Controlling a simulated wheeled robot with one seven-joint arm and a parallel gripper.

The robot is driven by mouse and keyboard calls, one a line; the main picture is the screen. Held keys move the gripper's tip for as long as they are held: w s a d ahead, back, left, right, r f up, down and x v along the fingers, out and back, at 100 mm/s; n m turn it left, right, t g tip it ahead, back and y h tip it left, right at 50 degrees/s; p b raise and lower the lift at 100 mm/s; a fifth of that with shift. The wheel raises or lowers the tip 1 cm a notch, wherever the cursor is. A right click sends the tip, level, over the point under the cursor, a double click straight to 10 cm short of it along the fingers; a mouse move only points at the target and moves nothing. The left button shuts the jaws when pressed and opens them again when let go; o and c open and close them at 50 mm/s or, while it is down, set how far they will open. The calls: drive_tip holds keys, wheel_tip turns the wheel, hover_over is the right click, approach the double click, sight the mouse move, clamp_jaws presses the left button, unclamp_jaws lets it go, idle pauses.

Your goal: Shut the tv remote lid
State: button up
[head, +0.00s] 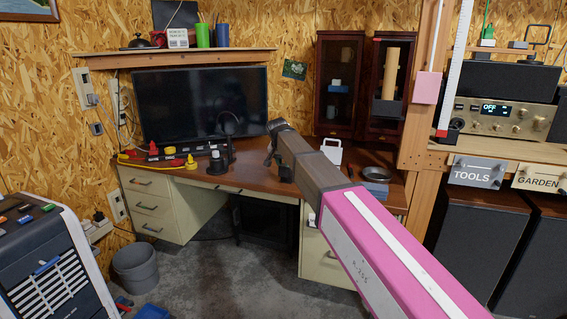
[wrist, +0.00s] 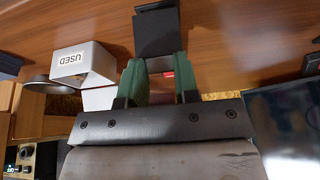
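A black, flat-sided object (wrist: 157,35), which looks like the tv remote, is on the brown desk just beyond my fingertips in the wrist view. A darker edge or flap shows at its top; I cannot tell how far its lid stands open. My gripper (wrist: 158,65) has two green fingers set apart with a gap between them, and nothing is clearly held. A small red spot shows in the gap. In the head view my gripper hangs over the desk, and the remote cannot be made out for certain there.
A white box marked USED (wrist: 85,58) stands close beside the fingers. Glass-door cabinets (head: 338,85) stand behind.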

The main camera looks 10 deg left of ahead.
drive_tip(key=shift+w, duration=0.1)
drive_tip(key=shift+w+r+g, duration=0.2)
drive_tip(key=shift+w+g, duration=0.7)
drive_tip(key=shift+g, duration=0.1)
drive_tip(key=shift+w+d+g, duration=0.1)
drive_tip(key=shift+w+g, duration=0.8)
drive_tip(key=shift+g, duration=0.3)
drive_tip(key=w+g, duration=0.1)
drive_tip(key=g, duration=0.2)
drive_tip(key=shift+w+d+f+y, duration=0.15)
drive_tip(key=shift+w+f+y, duration=0.2)
drive_tip(key=shift+w+y, duration=0.05)
drive_tip(key=shift+w+d+f+g, duration=0.1)
drive_tip(key=shift+w+f+g, duration=0.25)
drive_tip(key=shift+g, duration=0.55)
drive_tip(key=o, duration=0.9)
drive_tip(key=shift+o, duration=0.2)
